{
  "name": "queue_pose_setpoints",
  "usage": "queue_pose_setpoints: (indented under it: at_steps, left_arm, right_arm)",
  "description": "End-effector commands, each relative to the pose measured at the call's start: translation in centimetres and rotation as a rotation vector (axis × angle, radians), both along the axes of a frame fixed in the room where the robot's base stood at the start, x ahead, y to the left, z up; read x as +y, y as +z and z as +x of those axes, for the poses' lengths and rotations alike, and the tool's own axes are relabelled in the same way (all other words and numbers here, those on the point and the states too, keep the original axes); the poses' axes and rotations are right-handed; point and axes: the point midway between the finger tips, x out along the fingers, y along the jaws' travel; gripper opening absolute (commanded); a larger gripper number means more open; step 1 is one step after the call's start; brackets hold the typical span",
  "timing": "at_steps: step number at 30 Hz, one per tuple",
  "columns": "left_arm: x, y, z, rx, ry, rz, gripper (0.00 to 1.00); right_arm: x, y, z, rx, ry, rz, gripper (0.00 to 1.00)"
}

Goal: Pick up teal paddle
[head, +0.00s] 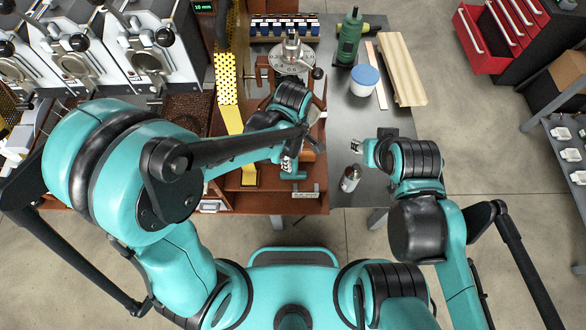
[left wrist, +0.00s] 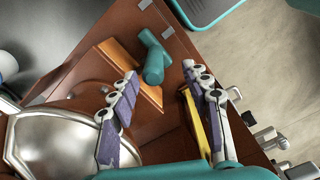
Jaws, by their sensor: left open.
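The teal paddle (left wrist: 152,56) appears in the left wrist view as a short, thick teal piece with a bar across it, beside a light wooden strip on a brown wooden surface. In the head view a teal piece (head: 296,175) shows just below my left gripper (head: 288,163), partly hidden. My left gripper (left wrist: 160,74) is open, its two fingers spread, with the paddle just beyond and between the tips. I cannot tell how large the gap to it is. My right gripper (head: 362,147) is over the grey table, apart from the paddle; its finger opening is unclear.
A metal bowl-like part (left wrist: 62,140) is close to the left finger in the wrist view. A yellow strip (left wrist: 193,115) lies by the other finger. A small metal bottle (head: 350,178), a blue-lidded tub (head: 364,80) and a green grinder-like tool (head: 350,38) stand on the grey table.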

Motion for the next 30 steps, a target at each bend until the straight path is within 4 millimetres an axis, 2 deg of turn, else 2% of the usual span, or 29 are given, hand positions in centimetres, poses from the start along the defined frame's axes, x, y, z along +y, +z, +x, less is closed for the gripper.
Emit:
queue_pose_setpoints:
  at_steps: [6,9,17,18,23,24,30]
  left_arm:
    - [0.0,-3.5,0.8,-0.001,-0.001,0.000,0.48]
    - [0.0,-4.5,0.8,-0.002,-0.001,-0.001,0.48]
    - [0.0,-4.7,0.8,-0.002,-0.001,-0.001,0.48]
    - [0.0,-4.7,0.8,-0.002,-0.002,-0.001,0.45]
    - [0.0,-4.7,0.8,-0.002,-0.002,-0.001,0.03]
    - [0.0,-4.7,0.8,-0.002,-0.002,-0.001,0.00]
    - [0.0,-4.7,0.8,-0.002,-0.002,-0.001,0.00]
  right_arm:
    - [0.0,-0.9,0.0,0.000,0.000,0.000,0.40]
    - [0.0,-1.1,0.0,0.000,0.000,0.000,0.40]
    - [0.0,-1.1,0.0,0.000,0.000,0.000,0.40]
    - [0.0,-1.1,0.0,0.000,0.000,0.000,0.40]
    - [0.0,-1.1,0.0,0.000,0.000,0.000,0.40]
    - [0.0,-1.1,0.0,0.000,0.000,0.000,0.40]
    - [0.0,-1.1,0.0,0.000,0.000,0.000,0.40]
